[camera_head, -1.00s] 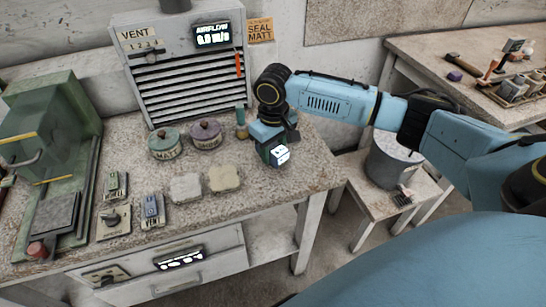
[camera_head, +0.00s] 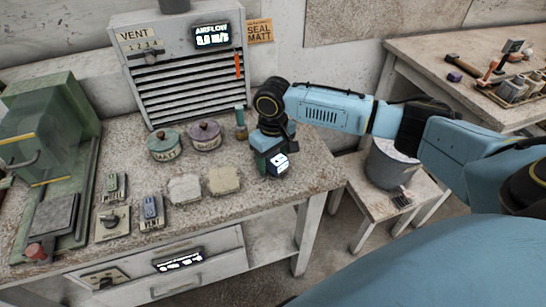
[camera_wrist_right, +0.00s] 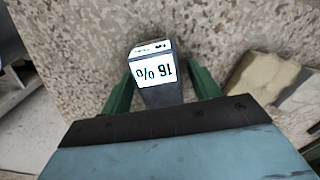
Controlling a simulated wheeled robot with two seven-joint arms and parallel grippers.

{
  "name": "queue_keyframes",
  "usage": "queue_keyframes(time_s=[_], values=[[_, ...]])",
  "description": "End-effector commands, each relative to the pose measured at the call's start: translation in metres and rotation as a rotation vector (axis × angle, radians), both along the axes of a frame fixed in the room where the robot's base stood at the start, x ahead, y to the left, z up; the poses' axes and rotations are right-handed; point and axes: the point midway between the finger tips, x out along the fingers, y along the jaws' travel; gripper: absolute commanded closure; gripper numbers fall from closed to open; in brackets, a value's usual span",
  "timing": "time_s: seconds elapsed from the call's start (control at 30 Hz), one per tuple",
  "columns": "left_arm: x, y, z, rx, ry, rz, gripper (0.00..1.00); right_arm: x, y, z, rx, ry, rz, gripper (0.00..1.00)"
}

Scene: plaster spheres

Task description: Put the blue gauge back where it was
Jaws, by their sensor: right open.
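The gauge (camera_head: 279,164) is a small dark blue-grey block with a lit white display, at the right end of the stone-topped bench (camera_head: 318,172). In the right wrist view the gauge (camera_wrist_right: 155,78) shows "16 %", upside down. My right gripper (camera_head: 268,155) is low over the bench top. In the right wrist view its green fingers (camera_wrist_right: 158,88) stand open, one on each side of the gauge. The gauge's lower part is hidden, so I cannot tell whether it rests on the bench. My left gripper is out of view.
Two pale slabs (camera_head: 224,180) lie left of the gauge. Two lidded pots (camera_head: 204,137) and a small bottle (camera_head: 241,124) stand behind, before the vent box (camera_head: 192,85). Switch plates (camera_head: 113,222) and a green machine (camera_head: 50,130) are farther left. A bucket (camera_head: 388,165) stands on a stool.

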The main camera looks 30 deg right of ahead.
Motion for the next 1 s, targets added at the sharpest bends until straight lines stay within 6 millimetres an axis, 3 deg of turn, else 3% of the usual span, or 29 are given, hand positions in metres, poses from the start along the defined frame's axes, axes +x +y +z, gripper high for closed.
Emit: queue_keyframes(time_s=[0.17, 0.5, 0.7, 1.0], values=[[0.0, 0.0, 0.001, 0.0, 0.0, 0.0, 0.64, 0.0, -0.001, 0.011, 0.0, -0.001, -0.001, 0.38], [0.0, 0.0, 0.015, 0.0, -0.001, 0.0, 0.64, 0.001, 0.0, 0.082, 0.002, -0.004, 0.0, 0.38], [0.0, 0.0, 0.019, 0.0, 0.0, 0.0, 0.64, 0.0, 0.0, 0.113, 0.001, -0.002, -0.001, 0.38], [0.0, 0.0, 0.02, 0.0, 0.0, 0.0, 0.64, 0.0, 0.0, 0.123, 0.001, 0.0, -0.001, 0.38]])
